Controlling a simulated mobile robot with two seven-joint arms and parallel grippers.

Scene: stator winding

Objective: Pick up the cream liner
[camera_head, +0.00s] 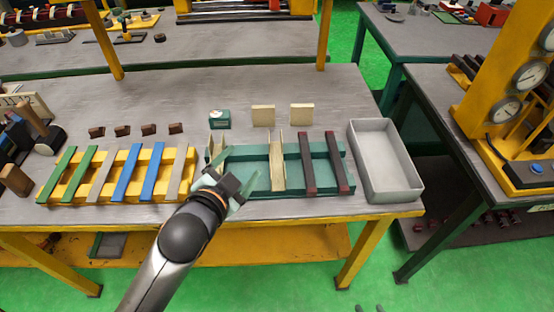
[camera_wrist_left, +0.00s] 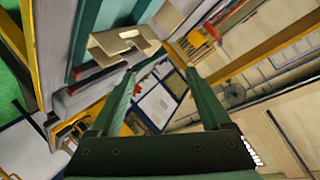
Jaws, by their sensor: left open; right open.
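A cream liner (camera_head: 217,145), a folded channel-shaped piece, stands at the left end of the green rack (camera_head: 330,150), partly hidden by my left gripper. In the left wrist view a cream channel piece (camera_wrist_left: 125,42) lies just beyond the fingertips, apart from them. Another cream liner (camera_head: 277,162) lies across the green rack. My left gripper (camera_head: 236,186) is open and empty over the rack's left end; its two green fingers (camera_wrist_left: 116,100) are spread in the wrist view. Only the dark tips of my right gripper (camera_head: 369,308) show at the bottom edge, apart from each other.
Two cream blocks (camera_head: 263,115) and a small green box (camera_head: 219,119) stand behind the rack. Two dark red-ended bars (camera_head: 308,165) lie on it. A yellow rack (camera_head: 118,172) with coloured strips is left. A grey tray (camera_head: 384,160) is right.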

